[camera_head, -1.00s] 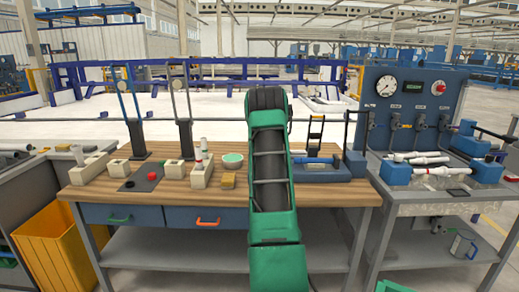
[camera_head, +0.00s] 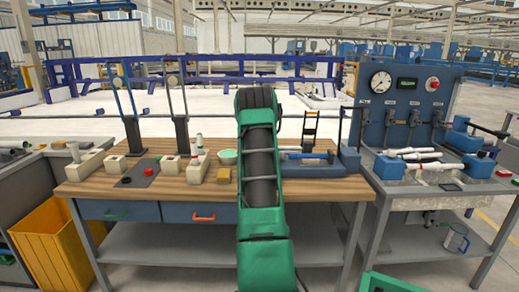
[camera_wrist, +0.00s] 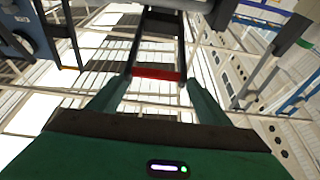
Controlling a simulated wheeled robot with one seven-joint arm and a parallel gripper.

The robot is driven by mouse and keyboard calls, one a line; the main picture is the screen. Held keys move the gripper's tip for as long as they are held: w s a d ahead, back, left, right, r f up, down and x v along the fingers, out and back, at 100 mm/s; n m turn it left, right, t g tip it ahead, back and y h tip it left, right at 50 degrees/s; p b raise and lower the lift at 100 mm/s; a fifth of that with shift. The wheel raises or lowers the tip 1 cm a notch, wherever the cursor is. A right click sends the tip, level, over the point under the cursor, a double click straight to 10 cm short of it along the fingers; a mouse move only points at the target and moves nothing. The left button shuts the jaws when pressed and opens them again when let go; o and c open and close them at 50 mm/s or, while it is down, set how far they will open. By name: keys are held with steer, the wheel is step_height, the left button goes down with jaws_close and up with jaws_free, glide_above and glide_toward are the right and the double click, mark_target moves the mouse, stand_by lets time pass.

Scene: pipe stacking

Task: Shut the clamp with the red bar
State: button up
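The red bar (camera_wrist: 157,73) shows in the wrist view as a crossbar between two dark uprights. My gripper (camera_wrist: 160,82) has its two green fingers spread, one on each side of the bar's lower edge. I cannot tell whether they touch it. In the head view my gripper is hidden behind my green arm. A blue clamp (camera_head: 318,168) sits on the wooden bench right of my arm. A dark upright frame handle (camera_head: 309,130) stands at it, but no red shows on it in this view.
A blue gauge panel (camera_head: 405,105) and white pipes (camera_head: 420,163) stand on the right bench.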

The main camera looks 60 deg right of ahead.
steer(key=shift+s, duration=0.15)
steer(key=v, duration=1)
steer(key=shift+a+f, duration=0.15)
steer(key=shift+a, duration=0.15)
steer(key=shift+c, duration=0.6)
